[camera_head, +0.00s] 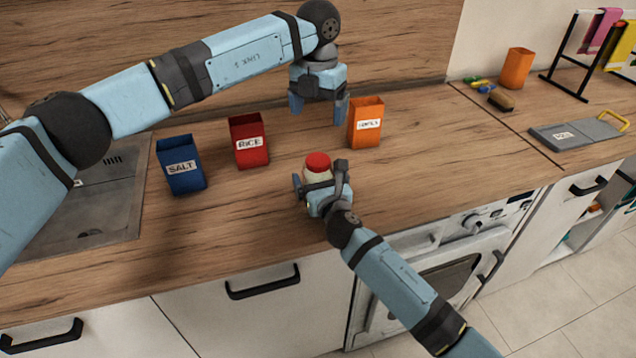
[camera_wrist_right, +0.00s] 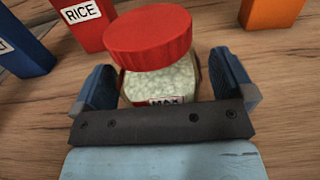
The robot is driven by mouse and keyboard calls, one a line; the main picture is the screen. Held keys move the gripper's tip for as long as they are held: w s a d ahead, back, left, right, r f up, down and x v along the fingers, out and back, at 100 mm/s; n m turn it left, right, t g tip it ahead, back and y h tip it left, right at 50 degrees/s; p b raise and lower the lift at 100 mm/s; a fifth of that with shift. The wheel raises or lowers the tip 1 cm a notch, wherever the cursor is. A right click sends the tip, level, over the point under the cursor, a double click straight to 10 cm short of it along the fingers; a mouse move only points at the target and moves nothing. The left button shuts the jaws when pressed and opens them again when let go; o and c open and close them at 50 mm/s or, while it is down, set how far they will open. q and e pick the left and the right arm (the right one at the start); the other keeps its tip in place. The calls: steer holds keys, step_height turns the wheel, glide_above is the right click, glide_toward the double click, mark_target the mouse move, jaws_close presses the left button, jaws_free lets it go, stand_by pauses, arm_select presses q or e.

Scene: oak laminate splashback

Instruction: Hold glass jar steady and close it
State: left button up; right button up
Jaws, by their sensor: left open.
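A glass jar (camera_wrist_right: 160,85) with pale contents and a label reading MAX stands upright on the counter. Its red lid (camera_head: 318,161) is on top and looks slightly tilted and off-centre in the right wrist view (camera_wrist_right: 150,38). My right gripper (camera_head: 320,184) has one finger on each side of the jar body, with narrow gaps visible; it also shows in the right wrist view (camera_wrist_right: 163,85). My left gripper (camera_head: 319,110) is open and empty, pointing down above the counter behind the jar. The jar's lower front is partly hidden by my right gripper.
A blue SALT box (camera_head: 181,168), a red RICE box (camera_head: 249,143) and an orange box (camera_head: 366,123) stand behind the jar. A sink (camera_head: 105,205) is at the left. A grey board (camera_head: 577,134) and a drying rack (camera_head: 565,85) are at the right.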

steer(key=v, duration=1.4)
steer(key=shift+p, duration=0.35)
